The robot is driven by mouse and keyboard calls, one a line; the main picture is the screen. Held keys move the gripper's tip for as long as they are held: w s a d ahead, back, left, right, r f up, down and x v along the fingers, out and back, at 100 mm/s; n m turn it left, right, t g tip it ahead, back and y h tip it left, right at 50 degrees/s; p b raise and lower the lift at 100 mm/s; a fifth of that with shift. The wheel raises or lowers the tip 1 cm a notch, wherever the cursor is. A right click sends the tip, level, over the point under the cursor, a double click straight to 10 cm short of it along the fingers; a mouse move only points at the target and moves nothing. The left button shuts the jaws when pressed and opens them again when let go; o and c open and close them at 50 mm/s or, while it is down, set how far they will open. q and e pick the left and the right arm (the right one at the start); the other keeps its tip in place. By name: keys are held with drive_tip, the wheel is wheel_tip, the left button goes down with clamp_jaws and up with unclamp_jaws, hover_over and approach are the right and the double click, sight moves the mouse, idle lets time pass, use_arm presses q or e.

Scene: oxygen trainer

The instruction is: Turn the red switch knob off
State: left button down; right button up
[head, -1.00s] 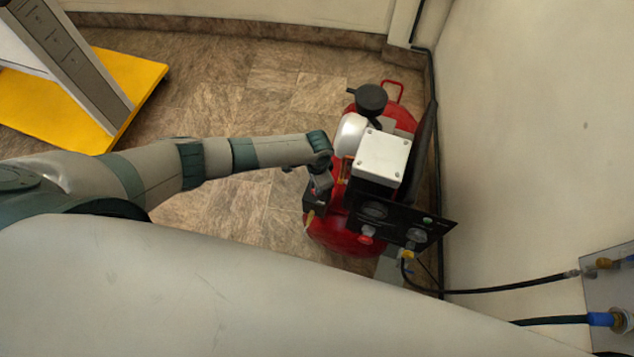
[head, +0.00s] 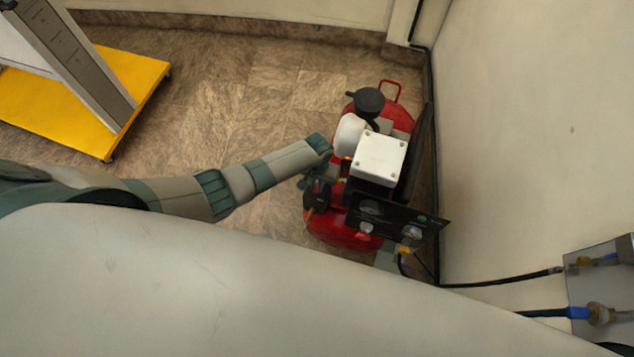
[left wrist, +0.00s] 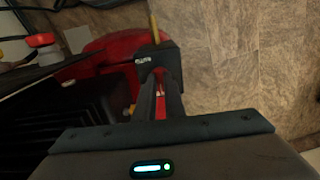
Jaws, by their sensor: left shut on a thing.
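My left gripper (left wrist: 160,98) reaches down beside the red compressor (head: 342,232). In the left wrist view its two dark fingers are close together, with the red switch knob (left wrist: 160,88) between them. The gripper is shut on the knob, and only a narrow strip of red shows. The knob is at a small black switch box (left wrist: 165,62), which also shows in the head view (head: 317,195). In the head view my left gripper (head: 318,179) is partly covered by its own wrist, and the knob is hidden. My right gripper is in neither view.
A black panel (head: 392,217) with gauges and a white-topped box (head: 380,157) stand close right of the gripper. A black hose (head: 500,281) runs to the wall fitting at right. The yellow base (head: 70,110) is far left. Tiled floor between is clear.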

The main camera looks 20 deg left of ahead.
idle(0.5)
use_arm(q)
drive_tip(key=c, duration=1.8)
unclamp_jaws()
drive_tip(key=shift+c, duration=0.2)
drive_tip(key=shift+r, duration=0.15)
drive_tip(key=shift+r, duration=0.95)
wheel_tip(320, 180, up, 15)
drive_tip(key=b, duration=0.1)
drive_tip(key=shift+b, duration=0.35)
